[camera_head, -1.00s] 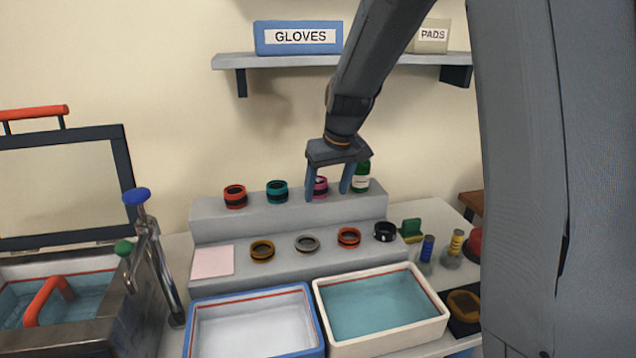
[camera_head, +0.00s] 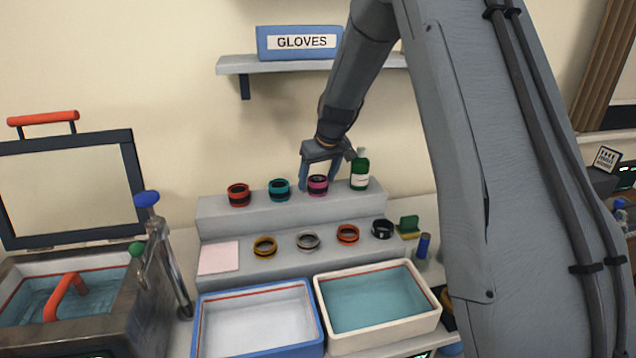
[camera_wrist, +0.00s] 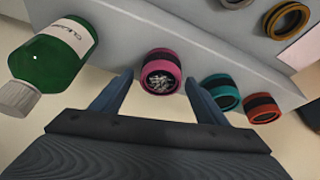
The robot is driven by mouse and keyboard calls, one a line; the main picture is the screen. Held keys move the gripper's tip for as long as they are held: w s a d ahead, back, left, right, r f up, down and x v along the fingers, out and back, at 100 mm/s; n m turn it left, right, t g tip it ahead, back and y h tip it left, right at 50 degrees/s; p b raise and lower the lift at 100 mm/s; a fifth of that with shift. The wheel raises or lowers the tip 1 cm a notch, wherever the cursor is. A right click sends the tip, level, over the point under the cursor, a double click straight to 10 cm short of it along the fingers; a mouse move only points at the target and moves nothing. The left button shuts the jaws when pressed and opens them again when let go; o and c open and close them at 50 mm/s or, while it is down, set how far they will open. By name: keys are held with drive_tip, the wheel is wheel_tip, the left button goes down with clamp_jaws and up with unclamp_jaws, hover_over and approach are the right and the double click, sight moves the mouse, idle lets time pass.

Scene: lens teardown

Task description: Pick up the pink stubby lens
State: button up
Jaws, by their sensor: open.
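The pink stubby lens (camera_head: 317,187) has a dark band and stands on the upper step of the grey stepped stand (camera_head: 221,209). In the wrist view the pink lens (camera_wrist: 161,68) shows its open end with pale bits inside, beyond and between the fingertips. My gripper (camera_head: 318,186) is open, with its fingers pointing down around the pink lens in the head view. In the wrist view my gripper (camera_wrist: 160,85) has a finger on each side and nothing held. I cannot tell whether a finger touches the lens.
A green bottle (camera_head: 360,170) stands close right of the pink lens, and a teal lens (camera_head: 279,189) and red lens (camera_head: 238,195) to its left. Several rings lie on the lower step. A blue-rimmed tray (camera_head: 200,322) and a cream tray (camera_head: 432,305) sit in front.

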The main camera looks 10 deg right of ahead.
drive_tip(key=shift+w+a+f, duration=0.1)
drive_tip(key=shift+w+f, duration=0.05)
drive_tip(key=shift+f, duration=0.35)
drive_tip(key=c, duration=1.2)
drive_tip(key=shift+c, duration=0.2)
drive_tip(key=shift+r, duration=0.15)
